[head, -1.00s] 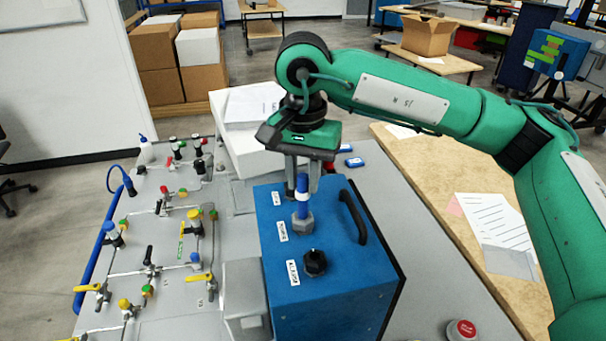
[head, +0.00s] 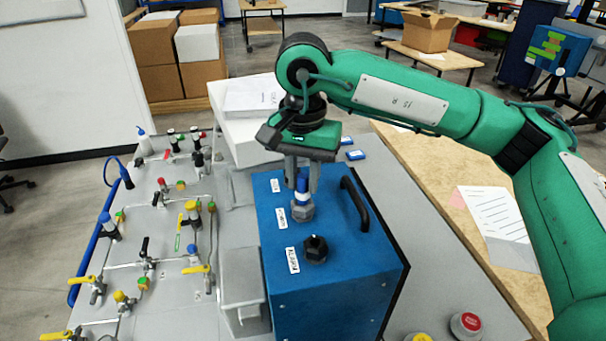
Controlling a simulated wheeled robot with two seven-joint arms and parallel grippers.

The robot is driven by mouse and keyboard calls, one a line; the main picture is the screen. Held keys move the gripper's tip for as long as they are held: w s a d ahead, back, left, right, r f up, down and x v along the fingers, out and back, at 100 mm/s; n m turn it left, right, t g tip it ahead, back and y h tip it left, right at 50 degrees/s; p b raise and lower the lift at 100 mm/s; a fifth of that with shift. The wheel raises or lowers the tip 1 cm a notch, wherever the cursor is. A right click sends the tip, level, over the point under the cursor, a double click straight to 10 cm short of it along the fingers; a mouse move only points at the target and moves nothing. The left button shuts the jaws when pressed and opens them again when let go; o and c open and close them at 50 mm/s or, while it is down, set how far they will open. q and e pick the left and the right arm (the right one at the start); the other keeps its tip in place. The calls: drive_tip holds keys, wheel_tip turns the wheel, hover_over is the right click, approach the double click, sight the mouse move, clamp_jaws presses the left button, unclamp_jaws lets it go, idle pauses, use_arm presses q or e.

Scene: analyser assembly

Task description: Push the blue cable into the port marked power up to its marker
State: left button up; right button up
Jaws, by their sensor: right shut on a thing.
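The blue box (head: 335,285) has grey and black round fittings on its top, each beside a small white label. The blue cable (head: 302,186) stands about upright in the grey hexagonal port (head: 302,211). The label beside this port is too small to read surely. My right gripper (head: 302,185) points down over the box, its fingers shut on the cable a little above the port. The fingers partly hide the cable, and I cannot tell where its marker lies against the port rim. My left gripper is not in view.
A black fitting (head: 315,248) stands in front of the port, and a black handle (head: 355,203) rises on the right of the box. A panel of valves and pipes (head: 150,265) lies to the left. A red button (head: 466,326) is at the lower right.

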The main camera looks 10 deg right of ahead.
drive_tip(key=shift+f, duration=0.4)
drive_tip(key=o, duration=1)
drive_tip(key=shift+r, duration=0.1)
drive_tip(key=shift+r, duration=0.15)
drive_tip(key=shift+r+p, duration=1.2)
drive_tip(key=shift+r, duration=2.2)
